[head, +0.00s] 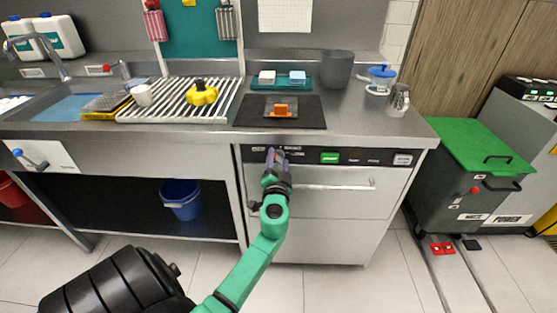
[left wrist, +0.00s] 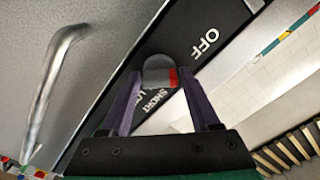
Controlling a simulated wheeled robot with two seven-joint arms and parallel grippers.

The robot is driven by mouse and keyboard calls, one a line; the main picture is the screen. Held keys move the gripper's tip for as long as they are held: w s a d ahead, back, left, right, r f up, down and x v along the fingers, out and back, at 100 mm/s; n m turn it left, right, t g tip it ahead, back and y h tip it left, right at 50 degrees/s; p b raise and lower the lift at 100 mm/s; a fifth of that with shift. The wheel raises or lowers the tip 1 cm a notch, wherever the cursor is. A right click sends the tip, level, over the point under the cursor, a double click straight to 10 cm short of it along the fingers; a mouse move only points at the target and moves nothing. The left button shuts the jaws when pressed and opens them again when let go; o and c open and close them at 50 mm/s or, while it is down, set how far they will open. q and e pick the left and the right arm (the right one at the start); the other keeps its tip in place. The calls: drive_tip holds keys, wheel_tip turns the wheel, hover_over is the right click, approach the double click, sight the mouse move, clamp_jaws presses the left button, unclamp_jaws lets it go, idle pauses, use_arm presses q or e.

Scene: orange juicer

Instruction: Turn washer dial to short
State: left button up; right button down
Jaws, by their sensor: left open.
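The washer (head: 320,232) is a silver machine under the counter with a dark control strip. Its dial (left wrist: 158,70) is a grey rounded knob with a red mark on its right side in the left wrist view. The words OFF (left wrist: 205,43) and SHORT (left wrist: 155,101) are printed on the black panel beside it, with another label partly hidden. My left gripper (head: 275,154) is open at the left end of the strip and hides the dial in the head view. Its purple fingers (left wrist: 160,76) stand on either side of the dial; I cannot tell whether they touch it. My right gripper is not in view.
A long bar handle (head: 335,185) crosses the washer front to the right of my gripper, and shows large in the left wrist view (left wrist: 52,85). The counter edge is just above. A green-lidded bin (head: 487,147) stands at the right; a blue bucket (head: 180,202) is under the sink counter.

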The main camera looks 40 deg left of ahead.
use_arm(q)
clamp_jaws()
drive_tip(key=shift+m, duration=0.3)
drive_tip(key=shift+f+m, duration=0.1)
drive_tip(key=shift+m, duration=0.8)
drive_tip(key=m, duration=0.2)
drive_tip(key=shift+m+b, duration=0.3)
drive_tip(key=shift+b, duration=0.05)
drive_tip(key=m, duration=0.3)
drive_tip(key=shift+m, duration=0.3)
drive_tip(key=shift+f+m+p, duration=0.1)
drive_tip(key=shift+m+p, duration=0.3)
drive_tip(key=shift+m, duration=1.1)
drive_tip(key=shift+d, duration=0.1)
